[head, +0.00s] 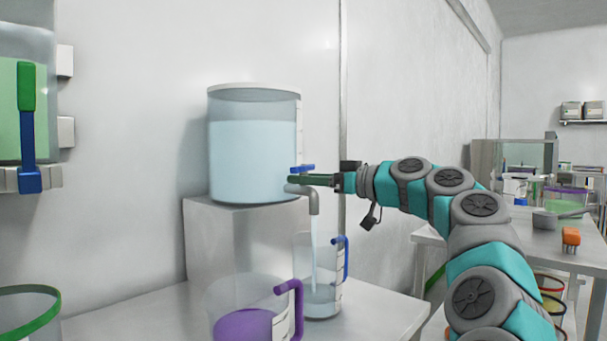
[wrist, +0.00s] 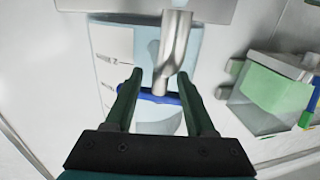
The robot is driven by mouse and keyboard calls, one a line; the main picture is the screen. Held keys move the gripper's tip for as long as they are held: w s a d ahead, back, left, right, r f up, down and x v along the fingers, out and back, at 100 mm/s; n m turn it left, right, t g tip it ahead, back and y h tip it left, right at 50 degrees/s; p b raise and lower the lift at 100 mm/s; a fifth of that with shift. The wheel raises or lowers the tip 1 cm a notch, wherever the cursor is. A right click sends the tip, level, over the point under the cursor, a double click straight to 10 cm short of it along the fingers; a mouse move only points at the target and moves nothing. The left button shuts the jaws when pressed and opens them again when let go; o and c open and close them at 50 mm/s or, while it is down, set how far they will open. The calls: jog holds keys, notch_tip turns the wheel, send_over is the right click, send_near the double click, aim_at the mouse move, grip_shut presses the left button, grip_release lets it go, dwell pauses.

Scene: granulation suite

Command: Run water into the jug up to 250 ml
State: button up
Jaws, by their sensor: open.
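A clear tank of pale blue water (head: 250,150) stands on a grey block. Its tap has a blue lever (head: 302,168) and a grey spout (head: 314,200). A thin stream of water (head: 314,245) runs from the spout into a clear jug with a blue handle (head: 345,255). The jug holds some water at the bottom; its scale is too small to read. My gripper (head: 292,181) is at the tap, open. In the wrist view, the open fingers of my gripper (wrist: 160,75) are on either side of the tap, with the blue lever (wrist: 150,95) between them.
A clear jug with a purple handle and purple contents (head: 245,325) stands in front of the blue-handled jug. A bench with several items (head: 510,235) is at the right.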

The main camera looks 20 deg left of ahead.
jog(key=shift+w+a, duration=0.1)
jog(key=shift+a, duration=0.35)
grip_shut()
dwell(0.3)
